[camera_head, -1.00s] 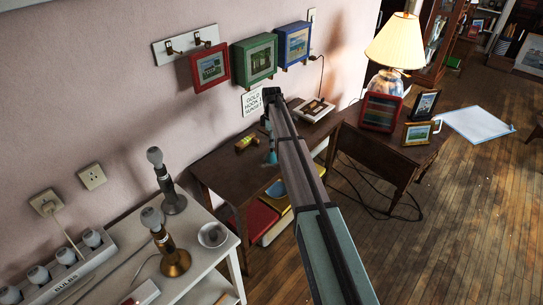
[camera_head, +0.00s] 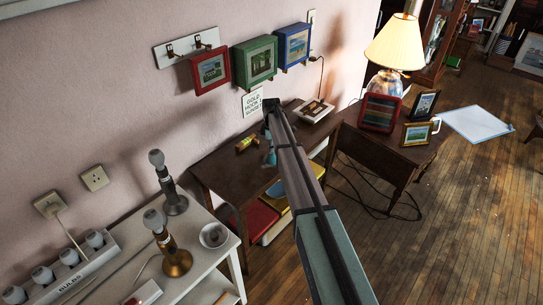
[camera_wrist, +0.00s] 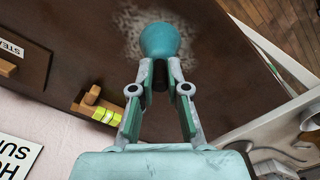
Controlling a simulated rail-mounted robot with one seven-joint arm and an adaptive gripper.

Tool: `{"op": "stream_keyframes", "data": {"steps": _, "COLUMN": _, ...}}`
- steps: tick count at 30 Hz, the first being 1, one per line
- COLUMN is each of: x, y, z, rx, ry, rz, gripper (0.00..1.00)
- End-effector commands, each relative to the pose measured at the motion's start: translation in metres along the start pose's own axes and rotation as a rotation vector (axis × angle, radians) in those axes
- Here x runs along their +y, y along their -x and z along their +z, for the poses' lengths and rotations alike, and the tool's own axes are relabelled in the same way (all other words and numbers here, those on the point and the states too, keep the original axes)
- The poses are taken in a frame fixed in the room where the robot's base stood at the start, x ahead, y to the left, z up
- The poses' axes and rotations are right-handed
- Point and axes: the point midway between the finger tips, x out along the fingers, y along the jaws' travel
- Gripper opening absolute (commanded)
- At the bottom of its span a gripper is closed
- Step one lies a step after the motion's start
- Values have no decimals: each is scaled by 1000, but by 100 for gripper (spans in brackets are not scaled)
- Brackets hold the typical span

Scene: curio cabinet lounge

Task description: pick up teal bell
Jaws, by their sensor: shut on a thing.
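The teal bell (camera_wrist: 159,40) is at the tips of my gripper (camera_wrist: 160,72) in the wrist view, and the two fingers are shut on its near part. Its rounded teal end points away from my gripper, over the dark brown desk top. In the head view the teal bell (camera_head: 270,157) shows as a small teal shape beside my arm, above the brown desk (camera_head: 215,172). My arm hides most of my gripper there. I cannot tell how far the bell is above the desk.
A yellow-green level-like block (camera_wrist: 97,108) lies on the desk, also in the head view (camera_head: 246,144). A white open-book-like item (camera_head: 315,110) sits at the desk's far end. A white shelf with lamps (camera_head: 176,258) stands at the near left. Framed pictures (camera_head: 255,60) hang on the wall.

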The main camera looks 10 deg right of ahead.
Motion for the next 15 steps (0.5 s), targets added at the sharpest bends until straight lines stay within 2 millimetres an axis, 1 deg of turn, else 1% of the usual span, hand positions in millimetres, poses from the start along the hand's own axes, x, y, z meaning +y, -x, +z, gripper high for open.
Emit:
{"op": "stream_keyframes", "data": {"steps": 8, "x": 0, "y": 6, "z": 0, "rx": 0, "ry": 0, "rz": 1, "gripper": 0}}
{"op": "stream_keyframes", "data": {"steps": 11, "x": 0, "y": 14, "z": 0, "rx": 0, "ry": 0, "rz": 2, "gripper": 0}}
{"op": "stream_keyframes", "data": {"steps": 15, "x": 0, "y": 32, "z": 0, "rx": 1, "ry": 0, "rz": 3, "gripper": 0}}
